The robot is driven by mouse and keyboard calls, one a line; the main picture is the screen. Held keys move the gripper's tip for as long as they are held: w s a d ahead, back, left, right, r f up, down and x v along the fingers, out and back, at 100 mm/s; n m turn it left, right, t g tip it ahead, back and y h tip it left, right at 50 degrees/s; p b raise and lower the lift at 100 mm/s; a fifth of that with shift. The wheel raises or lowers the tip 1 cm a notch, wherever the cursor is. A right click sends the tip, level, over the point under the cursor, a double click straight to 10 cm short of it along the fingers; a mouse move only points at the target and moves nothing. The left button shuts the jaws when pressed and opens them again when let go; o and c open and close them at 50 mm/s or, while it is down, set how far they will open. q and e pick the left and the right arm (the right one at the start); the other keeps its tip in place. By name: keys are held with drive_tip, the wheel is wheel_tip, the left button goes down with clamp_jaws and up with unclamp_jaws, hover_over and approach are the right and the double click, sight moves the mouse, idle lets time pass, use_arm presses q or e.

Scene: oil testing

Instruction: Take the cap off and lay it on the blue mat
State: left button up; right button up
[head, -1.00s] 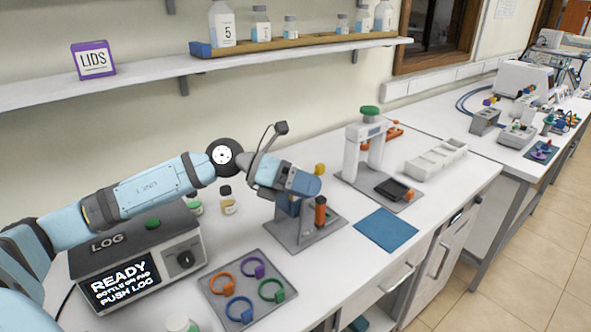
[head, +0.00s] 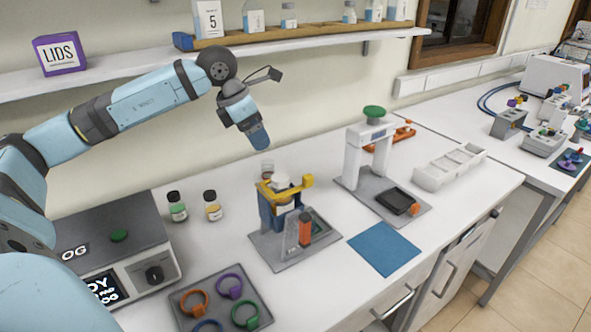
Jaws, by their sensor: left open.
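A bottle with a pale cap-like top (head: 281,183) sits upright in a stand (head: 283,228) with a yellow clamp bar (head: 303,182) around its upper part. The stand has a dark blue body and a dark-topped orange handle on a grey base. My left gripper (head: 260,140) is raised above and behind this stand, pointing down, apart from the bottle. It is open, and I see nothing in it; its fingertips are small here. The blue mat (head: 384,248) lies bare on the bench, right of the stand. My right gripper is out of view.
Two dark-capped bottles (head: 212,206) stand left of the clamp stand. A tray of coloured rings (head: 244,289) and the LOG box (head: 150,245) are nearer. A white press (head: 368,155) and a sectioned white tray (head: 450,167) stand to the right. A shelf (head: 150,67) runs above.

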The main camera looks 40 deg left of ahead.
use_arm(q)
drive_tip(key=w+f, duration=0.1)
drive_tip(key=w, duration=0.1)
drive_tip(key=p, duration=0.2)
hover_over(280, 178)
drive_tip(key=s+a, duration=0.1)
drive_tip(key=s, duration=0.1)
drive_tip(key=f, duration=0.6)
drive_tip(key=shift+w+a+f, duration=0.15)
drive_tip(key=shift+w+f, duration=0.1)
drive_tip(key=shift+f, duration=0.05)
drive_tip(key=shift+w+f, duration=0.15)
drive_tip(key=shift+f, duration=0.4)
drive_tip(key=p+x, duration=0.1)
drive_tip(key=x, duration=0.2)
drive_tip(key=shift+f+p, duration=0.3)
drive_tip(key=shift+p, duration=0.05)
drive_tip(key=shift+d+f, duration=0.25)
drive_tip(key=shift+f, duration=0.2)
drive_tip(key=c, duration=1)
